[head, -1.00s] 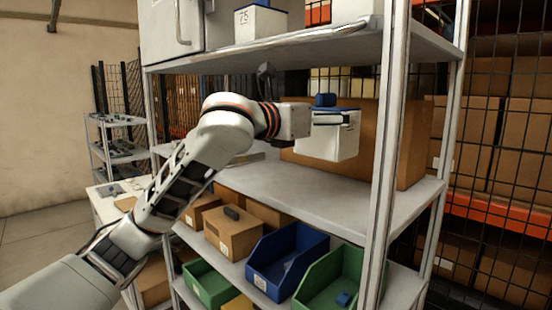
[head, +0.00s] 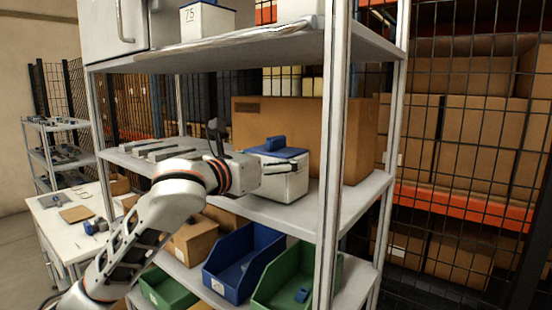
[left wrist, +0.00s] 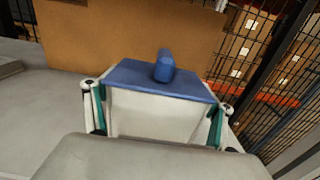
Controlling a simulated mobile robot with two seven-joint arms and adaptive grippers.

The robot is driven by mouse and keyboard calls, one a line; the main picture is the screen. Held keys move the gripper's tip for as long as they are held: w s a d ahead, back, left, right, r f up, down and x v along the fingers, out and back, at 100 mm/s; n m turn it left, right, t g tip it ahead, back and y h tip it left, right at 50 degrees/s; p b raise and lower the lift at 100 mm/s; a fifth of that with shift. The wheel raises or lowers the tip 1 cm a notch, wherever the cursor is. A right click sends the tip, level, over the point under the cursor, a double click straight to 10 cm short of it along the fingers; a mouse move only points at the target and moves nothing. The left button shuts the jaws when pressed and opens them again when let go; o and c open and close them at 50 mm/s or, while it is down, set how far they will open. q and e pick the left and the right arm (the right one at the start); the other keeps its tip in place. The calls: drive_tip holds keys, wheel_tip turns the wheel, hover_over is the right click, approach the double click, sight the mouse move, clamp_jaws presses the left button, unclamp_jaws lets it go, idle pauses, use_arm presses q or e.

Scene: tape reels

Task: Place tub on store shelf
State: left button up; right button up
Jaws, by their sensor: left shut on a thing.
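The white tub (head: 284,184) with a blue lid and blue handle is at the middle shelf (head: 258,208), in front of a large cardboard box (head: 262,119). My left gripper (head: 278,168) is shut on the tub from the left side. In the left wrist view the tub (left wrist: 160,112) sits between the two fingers, lid up and level, with the box (left wrist: 120,35) behind it. The tub's base is at or very near the shelf surface; I cannot tell whether it touches. My right gripper is not in view.
A shelf post (head: 332,150) stands just right of the tub. The upper shelf (head: 230,50) hangs above my arm. Blue (head: 243,262) and green bins (head: 290,285) fill the lower shelf. Grey flat items (head: 170,150) lie at the middle shelf's left.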

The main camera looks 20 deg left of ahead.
use_arm(q)
drive_tip(key=shift+f, duration=0.25)
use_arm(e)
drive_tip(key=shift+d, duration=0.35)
use_arm(q)
drive_tip(key=o, duration=2)
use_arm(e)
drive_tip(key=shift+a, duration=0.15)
use_arm(q)
drive_tip(key=shift+r, duration=0.15)
drive_tip(key=b+v, duration=0.1)
drive_tip(key=v, duration=1.1)
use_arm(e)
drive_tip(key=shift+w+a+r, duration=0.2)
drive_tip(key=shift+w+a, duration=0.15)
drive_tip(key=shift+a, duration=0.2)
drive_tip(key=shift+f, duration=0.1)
use_arm(q)
drive_tip(key=shift+s, duration=0.1)
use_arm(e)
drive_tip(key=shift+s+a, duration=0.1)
